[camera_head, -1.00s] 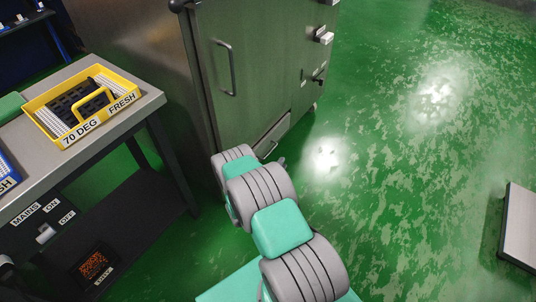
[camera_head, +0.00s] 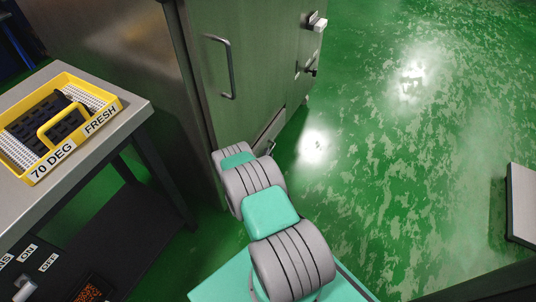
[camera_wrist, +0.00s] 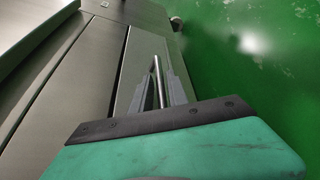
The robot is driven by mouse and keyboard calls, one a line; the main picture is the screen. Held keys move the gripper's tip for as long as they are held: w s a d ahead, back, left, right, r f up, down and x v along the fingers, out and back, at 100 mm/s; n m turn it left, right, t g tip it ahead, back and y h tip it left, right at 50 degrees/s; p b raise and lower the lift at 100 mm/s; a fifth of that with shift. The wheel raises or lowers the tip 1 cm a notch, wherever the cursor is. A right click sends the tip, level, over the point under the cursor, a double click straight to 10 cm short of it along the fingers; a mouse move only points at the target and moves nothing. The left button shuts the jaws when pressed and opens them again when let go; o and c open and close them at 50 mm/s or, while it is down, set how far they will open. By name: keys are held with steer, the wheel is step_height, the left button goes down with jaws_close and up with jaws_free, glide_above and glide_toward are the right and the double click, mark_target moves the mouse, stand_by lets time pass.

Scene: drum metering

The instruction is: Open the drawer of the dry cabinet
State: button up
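The dry cabinet (camera_head: 250,75) is a tall grey metal box in the upper middle of the head view. Its drawer (camera_head: 269,130) is low on the front, partly hidden by my arm. In the wrist view the drawer front (camera_wrist: 135,65) is a pale panel that looks closed. The drawer handle (camera_wrist: 157,75) is a thin metal bar. My gripper (camera_wrist: 160,75) has its two grey fingers apart, one on each side of the bar as seen there. Whether they touch it is unclear.
A door handle (camera_head: 231,68) and latches (camera_head: 318,22) are on the cabinet front. A bench (camera_head: 130,112) stands at left with a yellow tray (camera_head: 110,99) marked "70 DEG FRESH". Green floor (camera_head: 410,170) is open at right, with a pale slab (camera_head: 523,205) at the edge.

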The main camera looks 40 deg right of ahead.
steer(key=shift+x, duration=0.9)
steer(key=shift+c, duration=0.3)
jaws_close()
steer(key=shift+s, duration=0.1)
